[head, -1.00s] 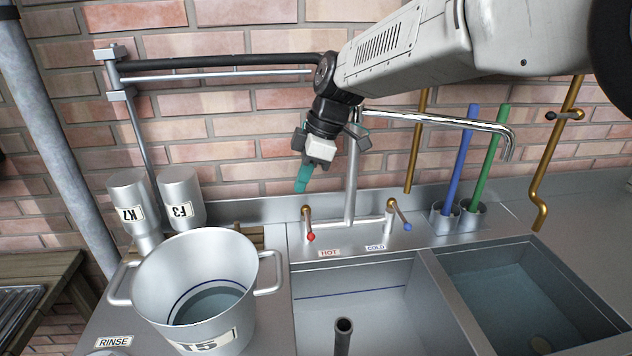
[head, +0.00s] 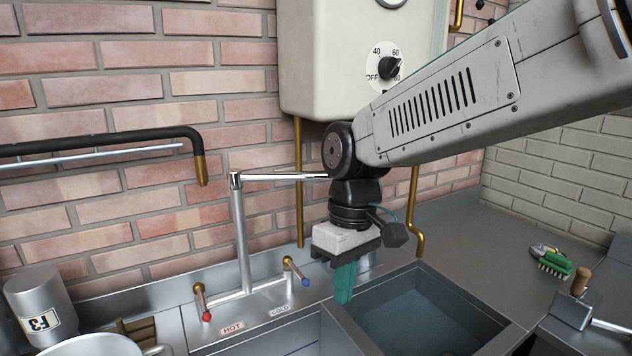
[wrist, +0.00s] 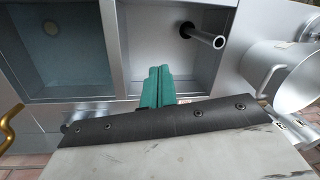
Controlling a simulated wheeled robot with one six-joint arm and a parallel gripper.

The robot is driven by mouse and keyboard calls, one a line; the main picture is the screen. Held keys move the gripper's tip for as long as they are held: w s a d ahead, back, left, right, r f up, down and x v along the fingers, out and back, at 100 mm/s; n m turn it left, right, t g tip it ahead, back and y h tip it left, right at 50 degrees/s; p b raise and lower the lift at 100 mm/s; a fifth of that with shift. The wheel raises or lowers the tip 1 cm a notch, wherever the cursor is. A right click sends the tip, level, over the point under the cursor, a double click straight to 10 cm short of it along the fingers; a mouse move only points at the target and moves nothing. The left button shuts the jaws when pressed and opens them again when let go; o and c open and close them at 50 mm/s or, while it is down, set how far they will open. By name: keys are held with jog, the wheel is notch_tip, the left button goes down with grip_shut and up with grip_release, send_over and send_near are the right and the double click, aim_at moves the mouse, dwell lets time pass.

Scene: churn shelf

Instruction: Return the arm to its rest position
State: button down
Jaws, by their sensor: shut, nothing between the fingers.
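My gripper (head: 344,284) has teal fingers and points down in the head view, over the sink unit near the divider between the two basins. Its fingers are together with nothing between them. My arm reaches in from the upper right of the head view. The blue and green brushes seen earlier behind the sink are not visible in the head view now.
A chrome tap (head: 241,240) with hot and cold levers stands left of my gripper. A water heater (head: 330,60) hangs behind my arm. A green brush (head: 555,263) lies on the right counter. An upright pipe (wrist: 203,36) stands in one basin. A pot (wrist: 275,68) stands beyond it.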

jog(key=s+d+m+t, duration=0.1)
jog(key=s+d+m, duration=0.3)
jog(key=s+d, duration=0.4)
jog(key=s+d+r+m+t, duration=0.1)
jog(key=s+d+m, duration=0.4)
jog(key=d, duration=0.9)
jog(key=s+t, duration=0.1)
jog(key=s, duration=0.1)
jog(key=shift+s+d+h, duration=0.15)
jog(key=shift+s+h, duration=0.25)
